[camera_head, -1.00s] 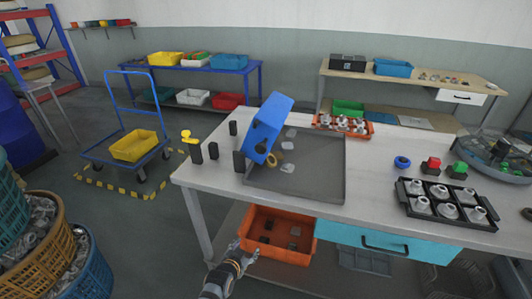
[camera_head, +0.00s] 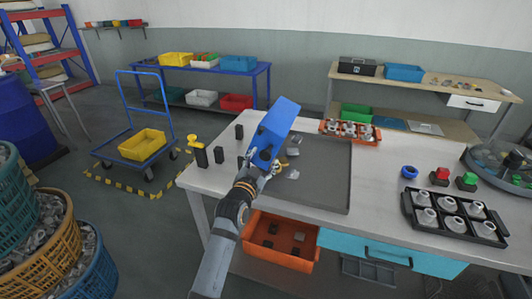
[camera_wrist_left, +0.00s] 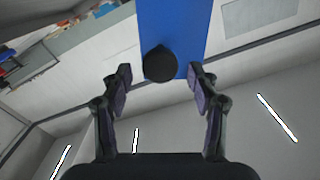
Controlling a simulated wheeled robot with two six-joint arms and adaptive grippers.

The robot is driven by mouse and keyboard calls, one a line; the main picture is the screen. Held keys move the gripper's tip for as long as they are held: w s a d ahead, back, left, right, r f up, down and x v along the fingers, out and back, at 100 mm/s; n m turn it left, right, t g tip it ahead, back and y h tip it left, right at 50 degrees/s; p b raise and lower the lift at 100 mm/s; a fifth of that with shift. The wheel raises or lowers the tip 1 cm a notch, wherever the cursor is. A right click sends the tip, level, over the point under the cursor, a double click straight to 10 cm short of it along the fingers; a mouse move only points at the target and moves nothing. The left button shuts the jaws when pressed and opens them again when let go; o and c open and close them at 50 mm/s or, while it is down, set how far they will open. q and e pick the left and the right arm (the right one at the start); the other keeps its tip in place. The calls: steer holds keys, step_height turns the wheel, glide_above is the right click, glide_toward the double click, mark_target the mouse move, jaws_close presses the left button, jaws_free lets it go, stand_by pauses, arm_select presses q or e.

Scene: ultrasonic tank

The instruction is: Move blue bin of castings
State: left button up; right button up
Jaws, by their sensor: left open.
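A tilted blue box-like thing (camera_head: 276,123) stands at the left end of the dark grey tray (camera_head: 325,180) on the white table. I cannot tell whether it is the bin of castings. Its flat blue face (camera_wrist_left: 175,25), with a round black knob (camera_wrist_left: 160,64), fills the top middle of the left wrist view. My left gripper (camera_head: 262,172) is at the near side of this blue thing and hides its lower part. In the left wrist view my open fingers (camera_wrist_left: 160,80) are on either side of the knob, apart from it. My right gripper is not in view.
An orange bin (camera_head: 281,238) sits below the table edge beside a turquoise drawer (camera_head: 370,247). A black casting rack (camera_head: 454,217) is at right. Other blue bins (camera_head: 404,73) stand on back benches.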

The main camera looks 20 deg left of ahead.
arm_select(q)
steer(key=shift+w, duration=1.45)
jaws_close()
